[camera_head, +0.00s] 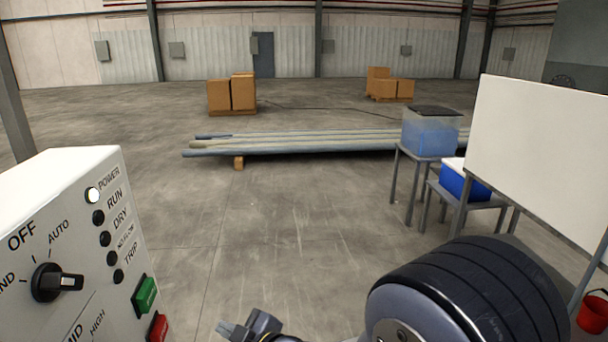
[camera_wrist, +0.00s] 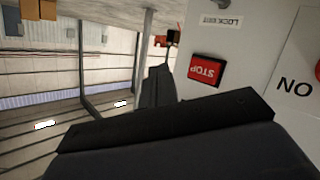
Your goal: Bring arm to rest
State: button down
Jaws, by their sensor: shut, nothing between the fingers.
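My gripper (camera_head: 228,330) shows at the bottom edge of the head view, low and left of my large dark arm joint (camera_head: 465,300). Its fingers are shut with nothing between them. In the wrist view the dark gripper (camera_wrist: 158,88) points toward a pale panel (camera_wrist: 225,50), with a red STOP button (camera_wrist: 207,70) to its right. That view is upside down. The rest of my arm is cut off by the frame.
A control box (camera_head: 70,210) with a knob, lamps, and green and red buttons stands at the left. A whiteboard (camera_head: 545,150), a blue tub (camera_head: 430,135) and a cooler (camera_head: 462,185) are at the right. Pipes (camera_head: 300,143) lie ahead; the floor between is clear.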

dwell(0.4)
jog(key=a+b, duration=0.3)
jog(key=a, duration=0.3)
jog(key=shift+s+a+f+b, duration=0.15)
jog(key=shift+s+f+b, duration=0.05)
jog(key=shift+s+b, duration=0.2)
